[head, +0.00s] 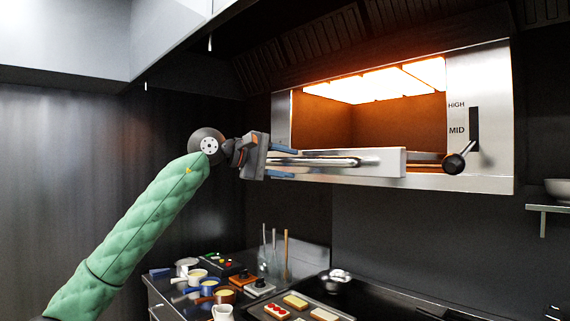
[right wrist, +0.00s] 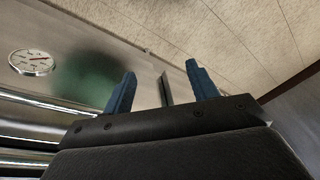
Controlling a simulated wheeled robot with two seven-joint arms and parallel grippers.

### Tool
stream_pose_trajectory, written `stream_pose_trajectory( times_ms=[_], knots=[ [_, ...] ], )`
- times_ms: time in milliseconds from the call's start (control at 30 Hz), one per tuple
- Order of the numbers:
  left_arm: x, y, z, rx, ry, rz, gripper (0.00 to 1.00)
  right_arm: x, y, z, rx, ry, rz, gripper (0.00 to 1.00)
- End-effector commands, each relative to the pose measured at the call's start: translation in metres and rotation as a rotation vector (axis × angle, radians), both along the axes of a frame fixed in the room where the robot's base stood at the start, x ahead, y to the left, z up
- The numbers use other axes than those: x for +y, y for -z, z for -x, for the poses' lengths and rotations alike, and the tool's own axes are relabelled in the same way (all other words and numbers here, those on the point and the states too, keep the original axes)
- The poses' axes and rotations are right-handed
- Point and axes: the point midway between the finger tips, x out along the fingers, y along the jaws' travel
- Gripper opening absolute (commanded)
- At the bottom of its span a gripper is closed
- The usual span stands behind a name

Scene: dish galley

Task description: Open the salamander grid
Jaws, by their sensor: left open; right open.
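The salamander (head: 490,110) is a steel wall unit, its inside glowing orange. The grid's pale front panel (head: 390,166) shows at the bottom of the opening, with a horizontal bar handle (head: 335,161) running left from it in the picture. How far the grid is out, I cannot tell. My left gripper (head: 282,161) is open at the left end of the handle, one blue finger above the bar and one below; contact is not clear. My right gripper (right wrist: 160,70) shows in the right wrist view, open with nothing between its fingers; it is not in the head view.
Below are a counter with small pots (head: 210,285), a tray of food pieces (head: 295,302) and upright utensils (head: 286,250). A bowl (head: 558,188) sits on a right shelf.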

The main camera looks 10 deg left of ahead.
Motion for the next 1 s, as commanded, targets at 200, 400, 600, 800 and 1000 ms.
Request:
stream_pose_trajectory(
  times_ms=[200, 400, 600, 800, 1000],
  knots=[
    [0.011, -0.001, 0.006, -0.001, -0.001, 0.000, 0.43, 0.003, 0.006, -0.002, -0.013, -0.003, -0.008, 0.58],
    [0.037, -0.006, 0.022, -0.002, -0.002, 0.000, 0.43, 0.018, 0.021, -0.010, -0.053, -0.021, -0.041, 0.58],
    [0.058, -0.010, 0.034, 0.000, -0.001, 0.000, 0.43, 0.027, 0.037, -0.014, -0.075, -0.034, -0.058, 0.58],
    [0.066, -0.013, 0.039, 0.000, 0.000, 0.000, 0.43, 0.032, 0.038, -0.016, -0.089, -0.042, -0.067, 0.58],
    [0.066, -0.014, 0.039, 0.001, 0.000, 0.001, 0.43, 0.033, 0.037, -0.016, -0.093, -0.038, -0.071, 0.58]
  ],
)
